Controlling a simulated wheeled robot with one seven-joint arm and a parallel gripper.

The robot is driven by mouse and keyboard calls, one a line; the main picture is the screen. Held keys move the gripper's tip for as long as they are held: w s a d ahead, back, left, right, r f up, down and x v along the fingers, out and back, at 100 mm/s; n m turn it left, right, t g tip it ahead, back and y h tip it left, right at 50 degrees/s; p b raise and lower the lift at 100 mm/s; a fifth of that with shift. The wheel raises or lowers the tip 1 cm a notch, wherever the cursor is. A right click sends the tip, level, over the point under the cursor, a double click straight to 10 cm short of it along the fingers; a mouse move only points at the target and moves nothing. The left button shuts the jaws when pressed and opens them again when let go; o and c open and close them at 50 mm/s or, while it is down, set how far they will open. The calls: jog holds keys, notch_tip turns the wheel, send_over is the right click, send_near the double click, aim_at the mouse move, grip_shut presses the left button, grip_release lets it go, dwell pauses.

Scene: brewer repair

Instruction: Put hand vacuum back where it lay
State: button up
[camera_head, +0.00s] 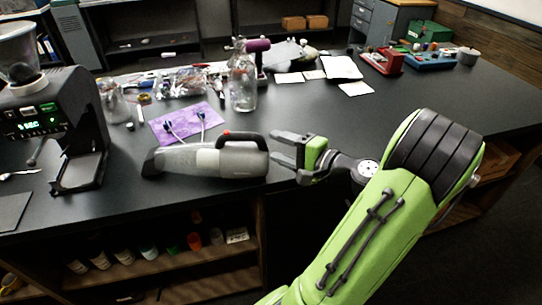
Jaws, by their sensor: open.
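A purple sheet (187,122) with small tools lies behind the vacuum. A glass bottle (243,84) stands behind it. A coffee machine (62,130) stands at the left. White papers (341,68) lie further back. The table to the right of my gripper is mostly clear.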

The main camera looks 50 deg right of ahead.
jog(key=w+a+f+n+g+y, duration=0.2)
jog(key=a+n+g, duration=0.35)
jog(key=a, duration=0.45)
jog(key=w+a+f+n+g+y, duration=0.1)
jog(key=w+a+f+n+g, duration=0.2)
jog(key=a+n, duration=0.45)
jog(key=s+a+r+n+g+h, duration=0.2)
jog(key=s+a+r+n, duration=0.3)
jog(key=s+a, duration=0.4)
jog(key=s+n+h, duration=0.1)
jog(key=s, duration=0.3)
jog(key=shift+a+r+h, duration=0.15)
jog(key=shift+r+h, duration=0.2)
jog(key=shift+h, duration=0.05)
notch_tip(320, 180, up, 4)
jog(key=p, duration=0.3)
jog(key=shift+s+f, duration=0.1)
jog(key=shift+f, duration=0.05)
jog(key=shift+c, duration=0.2)
